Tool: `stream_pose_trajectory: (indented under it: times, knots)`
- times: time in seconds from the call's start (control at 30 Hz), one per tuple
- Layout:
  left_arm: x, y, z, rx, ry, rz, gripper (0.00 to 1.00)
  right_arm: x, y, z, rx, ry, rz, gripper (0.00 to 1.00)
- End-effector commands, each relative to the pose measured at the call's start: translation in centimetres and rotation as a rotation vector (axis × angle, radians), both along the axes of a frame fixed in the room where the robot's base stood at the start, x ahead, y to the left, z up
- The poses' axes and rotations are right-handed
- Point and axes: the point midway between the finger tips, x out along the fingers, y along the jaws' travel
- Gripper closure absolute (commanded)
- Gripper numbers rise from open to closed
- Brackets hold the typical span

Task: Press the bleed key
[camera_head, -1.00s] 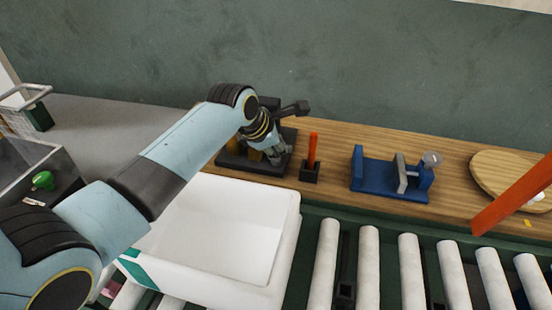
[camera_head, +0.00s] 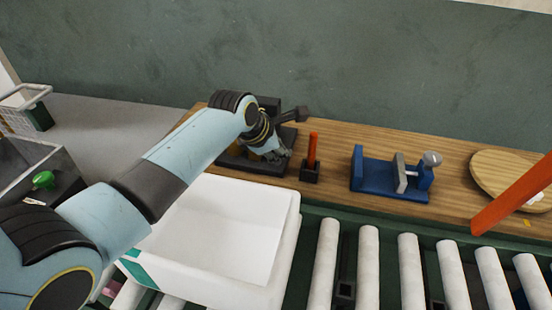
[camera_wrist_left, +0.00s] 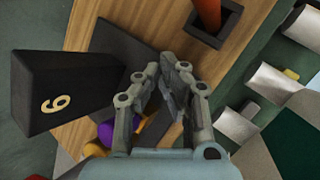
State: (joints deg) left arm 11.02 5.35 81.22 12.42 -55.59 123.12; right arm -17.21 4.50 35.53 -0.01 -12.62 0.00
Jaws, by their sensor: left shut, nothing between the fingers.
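My left gripper (camera_head: 280,156) is shut and empty at the dark press (camera_head: 232,162), over the right part of its base. In the left wrist view its fingertips (camera_wrist_left: 172,90) meet above the press's dark plate (camera_wrist_left: 132,50). A black block (camera_wrist_left: 50,92) marked with a yellow 6 is to the left there. Purple (camera_wrist_left: 105,132) and yellow (camera_wrist_left: 122,146) parts show low beside the fingers, partly hidden. I cannot tell which part is the bleed key, or whether the fingertips touch anything. My right gripper is not in view.
An orange stick (camera_head: 312,148) stands in a dark square holder (camera_head: 309,174) just right of the gripper. A blue vise (camera_head: 385,184) and a round board (camera_head: 490,168) are further right.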

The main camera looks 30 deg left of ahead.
Motion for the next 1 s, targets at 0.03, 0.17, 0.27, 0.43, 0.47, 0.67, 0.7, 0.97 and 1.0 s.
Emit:
stream_pose_trajectory:
  times: [0.03,0.17,0.27,0.43,0.47,0.67,0.7,0.97,1.0]
  knots:
    - [0.01,-0.02,-0.06,0.000,0.000,0.000,1.00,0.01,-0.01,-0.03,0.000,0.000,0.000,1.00]
    - [0.02,-0.02,-0.21,-0.001,-0.001,0.000,1.00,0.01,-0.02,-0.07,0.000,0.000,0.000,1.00]
    - [0.02,-0.02,-0.33,-0.001,-0.001,0.000,1.00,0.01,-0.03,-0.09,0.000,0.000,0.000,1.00]
    - [0.01,-0.02,-0.56,0.000,0.000,0.000,1.00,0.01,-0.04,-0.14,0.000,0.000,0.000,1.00]
    - [0.01,-0.02,-0.60,0.000,0.000,0.000,1.00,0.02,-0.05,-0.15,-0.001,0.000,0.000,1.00]
    - [-0.02,-0.01,-0.75,0.000,0.001,0.000,1.00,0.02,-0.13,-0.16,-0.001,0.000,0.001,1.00]
    - [-0.02,-0.01,-0.75,0.000,0.001,0.000,1.00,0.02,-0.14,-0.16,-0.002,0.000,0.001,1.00]
    - [-0.04,0.00,-0.54,0.000,0.001,0.000,1.00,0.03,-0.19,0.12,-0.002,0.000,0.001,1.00]
    - [-0.05,0.01,-0.40,0.000,0.001,0.000,1.00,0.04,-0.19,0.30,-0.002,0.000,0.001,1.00]
